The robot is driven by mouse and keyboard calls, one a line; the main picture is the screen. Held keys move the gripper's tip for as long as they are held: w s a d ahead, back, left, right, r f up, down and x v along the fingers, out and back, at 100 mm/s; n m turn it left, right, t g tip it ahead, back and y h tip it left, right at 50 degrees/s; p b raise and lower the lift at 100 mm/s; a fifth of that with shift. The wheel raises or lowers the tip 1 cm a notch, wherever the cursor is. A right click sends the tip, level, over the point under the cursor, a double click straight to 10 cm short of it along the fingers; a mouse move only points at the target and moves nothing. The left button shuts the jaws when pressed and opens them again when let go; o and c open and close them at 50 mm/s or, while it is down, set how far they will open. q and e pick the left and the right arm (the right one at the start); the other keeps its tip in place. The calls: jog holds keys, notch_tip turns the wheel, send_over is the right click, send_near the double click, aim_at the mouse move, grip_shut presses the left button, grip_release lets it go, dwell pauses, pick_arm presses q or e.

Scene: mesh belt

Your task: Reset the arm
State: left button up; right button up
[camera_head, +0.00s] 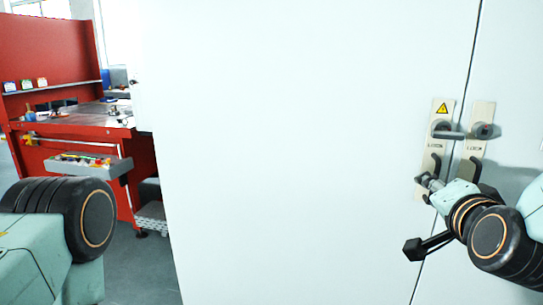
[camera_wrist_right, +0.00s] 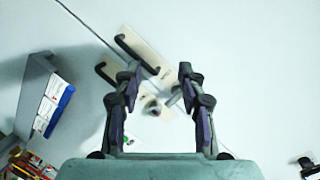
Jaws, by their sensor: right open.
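My right arm comes in from the right in the head view. Its gripper (camera_head: 428,182) is in front of the handle plates of a white cabinet (camera_head: 290,150). In the wrist view the gripper's two fingers (camera_wrist_right: 159,78) stand apart with nothing held between them. Beyond them are the pale handle plates (camera_wrist_right: 150,58) with dark handles; I cannot tell whether a finger touches them. My left arm shows only in part at the lower left of the head view, and its gripper is out of view.
The left handle plate (camera_head: 437,150) has a yellow warning sign and a lever; a second plate (camera_head: 474,145) is beside it across the door seam. A red workbench (camera_head: 75,135) with a grey tray (camera_head: 85,167) stands at the left. Grey floor (camera_head: 140,270) shows between.

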jog(key=s+a+f+n+g+y+b, duration=0.1)
jog(key=s+a+f+n+g, duration=0.2)
jog(key=f, duration=0.7)
jog(key=s+f+n+g+y, duration=0.1)
jog(key=s+f+n+g, duration=0.25)
jog(key=f, duration=0.65)
jog(key=s+a+f+n+g+y+b, duration=0.1)
jog(key=s+a+f+n+g, duration=0.15)
jog(key=s+f, duration=0.45)
pick_arm(q)
notch_tip(320, 180, down, 3)
jog(key=shift+b, duration=0.45)
pick_arm(e)
jog(key=s+f+n+g, duration=0.3)
jog(key=s+f+g, duration=0.3)
jog(key=s+f, duration=1.2)
jog(key=shift+s+a+f, duration=0.25)
jog(key=shift+s+a, duration=0.1)
jog(key=shift+s, duration=0.5)
pick_arm(q)
jog(key=shift+w, duration=0.1)
jog(key=shift+c, duration=0.4)
